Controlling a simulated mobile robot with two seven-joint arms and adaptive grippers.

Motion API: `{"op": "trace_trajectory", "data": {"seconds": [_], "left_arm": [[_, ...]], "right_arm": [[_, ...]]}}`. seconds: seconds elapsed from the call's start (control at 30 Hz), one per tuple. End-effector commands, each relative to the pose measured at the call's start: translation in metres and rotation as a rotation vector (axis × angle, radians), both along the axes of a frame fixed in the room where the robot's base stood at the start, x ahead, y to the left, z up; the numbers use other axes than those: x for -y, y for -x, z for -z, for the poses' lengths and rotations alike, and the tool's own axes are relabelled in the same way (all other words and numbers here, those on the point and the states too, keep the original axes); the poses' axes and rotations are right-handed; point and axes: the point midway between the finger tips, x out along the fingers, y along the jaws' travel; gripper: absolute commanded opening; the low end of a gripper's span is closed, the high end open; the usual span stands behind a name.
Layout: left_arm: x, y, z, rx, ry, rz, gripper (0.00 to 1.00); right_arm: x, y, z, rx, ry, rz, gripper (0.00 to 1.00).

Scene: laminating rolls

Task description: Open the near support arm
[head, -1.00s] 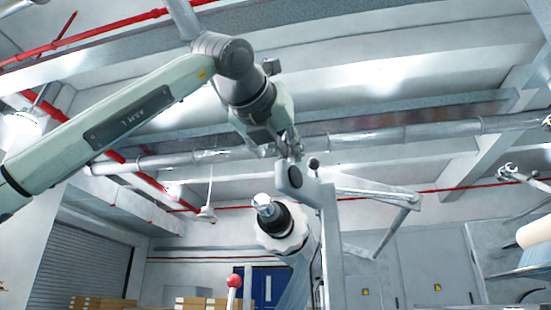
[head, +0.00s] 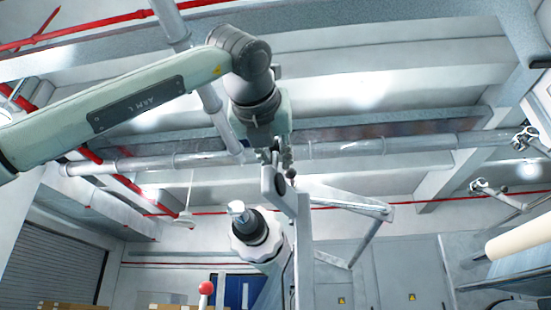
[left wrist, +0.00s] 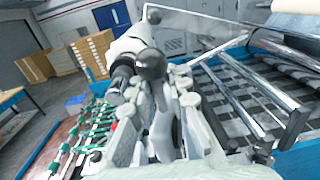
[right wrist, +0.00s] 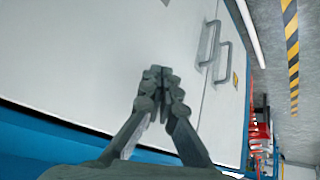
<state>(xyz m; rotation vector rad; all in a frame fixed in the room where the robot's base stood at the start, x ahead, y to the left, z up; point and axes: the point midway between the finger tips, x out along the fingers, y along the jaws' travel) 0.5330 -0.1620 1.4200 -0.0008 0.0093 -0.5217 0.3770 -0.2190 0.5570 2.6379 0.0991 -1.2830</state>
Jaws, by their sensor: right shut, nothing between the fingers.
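The near support arm is probably the grey bracket (head: 280,196) on the upright post, with a dark round end and a small dark ball knob (head: 291,173). My left gripper (head: 277,157) points down right at its top. In the left wrist view, a dark ball (left wrist: 150,65) sits at the fingertips of my left gripper (left wrist: 162,84), and a pale part shows between the fingers. Whether they grip it is unclear. My right gripper (right wrist: 162,75) is shut and empty in front of white cabinet doors (right wrist: 130,45), away from the support arm.
A white machine part with a dark collar and silver tip (head: 255,235) stands just below the bracket. A red ball-topped lever (head: 206,288) is lower left. A pale roll (head: 520,242) is at the right. Rollers and a dark striped bed (left wrist: 245,100) lie right in the left wrist view.

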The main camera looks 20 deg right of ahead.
Motion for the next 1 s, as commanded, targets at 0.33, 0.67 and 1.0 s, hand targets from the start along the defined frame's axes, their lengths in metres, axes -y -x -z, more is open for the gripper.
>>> {"op": "trace_trajectory", "data": {"seconds": [0.33,0.67,1.0], "left_arm": [[-0.002,0.001,-0.005,0.012,0.006,0.000,0.36],[-0.017,0.028,-0.005,0.015,0.004,0.000,0.36],[-0.052,0.087,-0.006,0.015,0.006,-0.001,0.36]], "right_arm": [[0.000,0.000,0.000,-0.002,0.001,0.001,0.00],[0.001,0.000,-0.001,0.000,0.001,0.002,0.00],[0.001,0.000,0.000,-0.001,0.000,0.002,0.00]]}}
